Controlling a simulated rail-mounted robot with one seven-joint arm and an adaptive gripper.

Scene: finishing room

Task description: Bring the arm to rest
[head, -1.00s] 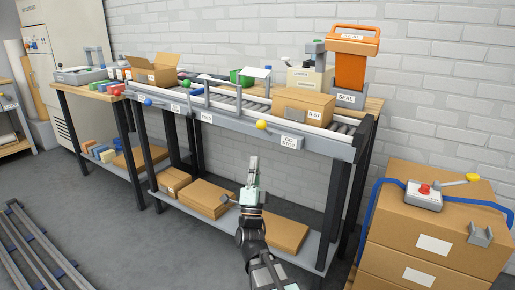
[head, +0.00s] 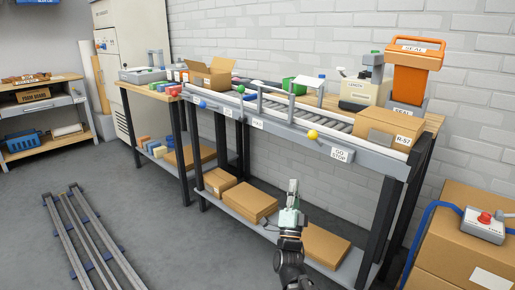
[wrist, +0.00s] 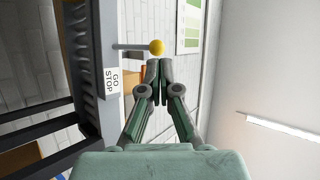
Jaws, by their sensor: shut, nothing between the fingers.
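My gripper (head: 292,187) is in front of the conveyor bench, below its front rail and pointing up. In the wrist view my gripper (wrist: 159,68) has its two fingers together, shut with nothing between them. A yellow ball knob (wrist: 156,47) on a grey lever shows just past the fingertips in the wrist view. I cannot tell from that view how far away it is. In the head view the yellow knob (head: 312,134) sits on the front rail, above and right of my gripper, apart from it. The GO STOP label (head: 341,154) is beside it.
The conveyor bench (head: 270,133) carries a closed carton (head: 388,127) at its right end and an open carton (head: 211,72) at its left. Flat cartons (head: 249,202) lie on the lower shelf. Stacked boxes (head: 455,250) stand at right. Floor rails (head: 90,240) lie at left.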

